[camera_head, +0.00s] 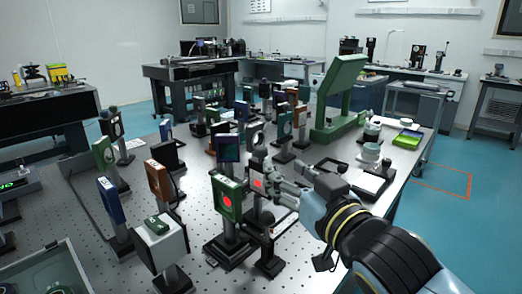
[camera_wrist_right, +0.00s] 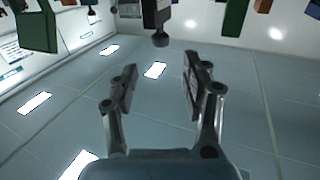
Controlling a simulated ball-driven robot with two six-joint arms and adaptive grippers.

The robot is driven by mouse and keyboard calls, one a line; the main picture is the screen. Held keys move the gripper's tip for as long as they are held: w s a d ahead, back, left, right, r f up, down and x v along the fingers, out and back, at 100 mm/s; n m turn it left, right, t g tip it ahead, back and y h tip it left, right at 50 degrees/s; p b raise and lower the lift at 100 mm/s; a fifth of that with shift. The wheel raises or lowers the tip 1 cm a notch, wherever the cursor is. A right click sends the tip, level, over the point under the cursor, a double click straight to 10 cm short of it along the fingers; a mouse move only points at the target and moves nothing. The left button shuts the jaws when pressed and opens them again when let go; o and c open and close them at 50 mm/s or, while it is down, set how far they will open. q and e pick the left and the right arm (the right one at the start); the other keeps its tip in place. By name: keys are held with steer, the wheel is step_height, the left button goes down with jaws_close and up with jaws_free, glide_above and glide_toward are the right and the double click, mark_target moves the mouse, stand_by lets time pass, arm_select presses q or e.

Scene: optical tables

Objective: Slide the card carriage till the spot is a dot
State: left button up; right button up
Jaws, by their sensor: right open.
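The card (camera_head: 263,212) is a grey upright plate on a dark post and base, near the front middle of the optical table. A red spot (camera_head: 258,183) shows on its upper part as a small patch, not a fine dot. Just left of it stands a green-framed optic (camera_head: 228,199) with a red glowing round opening. My right gripper (camera_head: 278,190) is beside the card on its right; contact cannot be told. In the right wrist view its fingers (camera_wrist_right: 160,76) are apart with nothing between them; a dark post with a round knob (camera_wrist_right: 160,40) is beyond the tips. My left gripper is out of view.
Several mounted optics crowd the perforated table (camera_head: 330,150). A blue-framed mount (camera_head: 110,200) and a white box (camera_head: 160,245) stand at left. A large green stand (camera_head: 338,100) is behind, and a green-yellow tray (camera_head: 407,139) lies at the right edge.

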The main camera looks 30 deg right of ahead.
mark_target(264, 154)
steer(key=w, duration=0.3)
steer(key=w+p, duration=0.1)
steer(key=w, duration=0.3)
steer(key=w+p, duration=0.1)
steer(key=w, duration=0.2)
steer(key=shift+w+d, duration=0.3)
steer(key=shift+w, duration=0.05)
jaws_close()
steer(key=shift+w+f, duration=0.1)
steer(key=shift+f, duration=0.05)
